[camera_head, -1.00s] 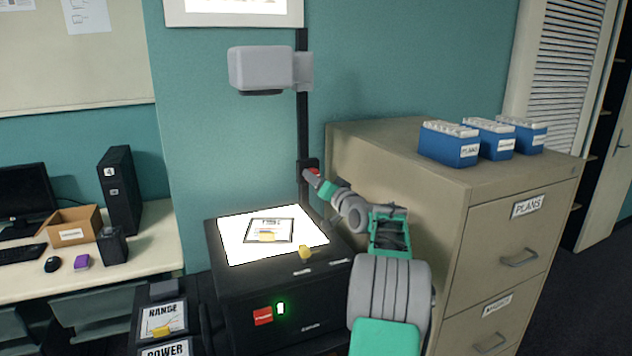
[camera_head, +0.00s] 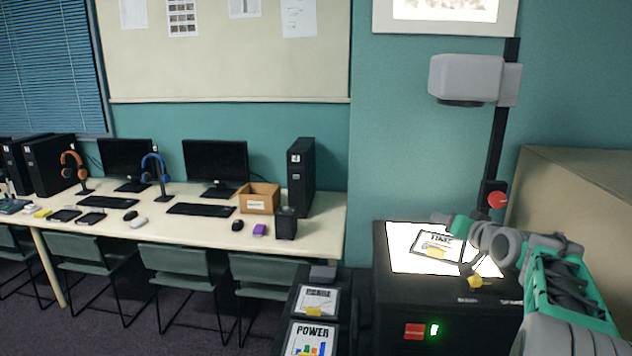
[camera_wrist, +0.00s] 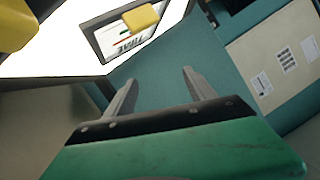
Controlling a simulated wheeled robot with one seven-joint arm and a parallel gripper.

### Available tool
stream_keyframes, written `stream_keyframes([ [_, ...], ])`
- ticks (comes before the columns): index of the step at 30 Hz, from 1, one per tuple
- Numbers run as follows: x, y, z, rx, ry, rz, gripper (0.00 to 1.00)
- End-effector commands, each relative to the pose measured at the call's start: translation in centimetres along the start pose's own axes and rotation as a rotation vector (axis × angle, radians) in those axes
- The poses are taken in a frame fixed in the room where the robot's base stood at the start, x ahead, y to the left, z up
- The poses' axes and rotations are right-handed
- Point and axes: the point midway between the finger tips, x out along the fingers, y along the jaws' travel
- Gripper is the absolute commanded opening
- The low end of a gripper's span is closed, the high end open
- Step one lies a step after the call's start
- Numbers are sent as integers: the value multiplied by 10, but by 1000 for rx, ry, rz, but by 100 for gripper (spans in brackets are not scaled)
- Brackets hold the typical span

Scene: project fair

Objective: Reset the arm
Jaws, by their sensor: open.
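My arm reaches in from the lower right of the head view, with grey and green links beside the overhead projector (camera_head: 448,305). My gripper (camera_wrist: 160,77) is open in the wrist view, with two grey fingers apart and nothing between them. Behind the fingers the wrist view shows the bright projector stage (camera_wrist: 60,55) and a framed sheet (camera_wrist: 128,48) with a yellow tab on it. In the head view the same sheet (camera_head: 428,240) lies on the lit stage.
A red knob (camera_head: 497,200) sits on the projector post, close to my arm. A tan cabinet (camera_head: 575,195) stands behind the arm at right. Further framed sheets (camera_head: 312,338) lie left of the projector. A long desk (camera_head: 330,225) with computers is at left.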

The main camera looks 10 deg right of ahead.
Motion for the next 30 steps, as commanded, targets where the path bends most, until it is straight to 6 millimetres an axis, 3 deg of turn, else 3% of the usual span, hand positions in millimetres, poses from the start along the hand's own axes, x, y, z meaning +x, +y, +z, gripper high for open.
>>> stream_keyframes([
  [1, -12, -44, 21, -57, -92, -1, 64],
  [3, -34, -85, 63, -134, -228, 14, 64],
  [7, -96, -138, 141, -270, -470, 36, 64],
  [11, -159, -156, 231, -368, -687, 55, 64],
  [13, -187, -151, 285, -399, -789, 72, 64],
  [16, -219, -141, 341, -432, -898, 97, 64],
  [18, -235, -134, 363, -448, -946, 112, 64],
  [21, -246, -130, 376, -458, -978, 123, 64],
  [30, -247, -129, 376, -457, -982, 126, 64],
])
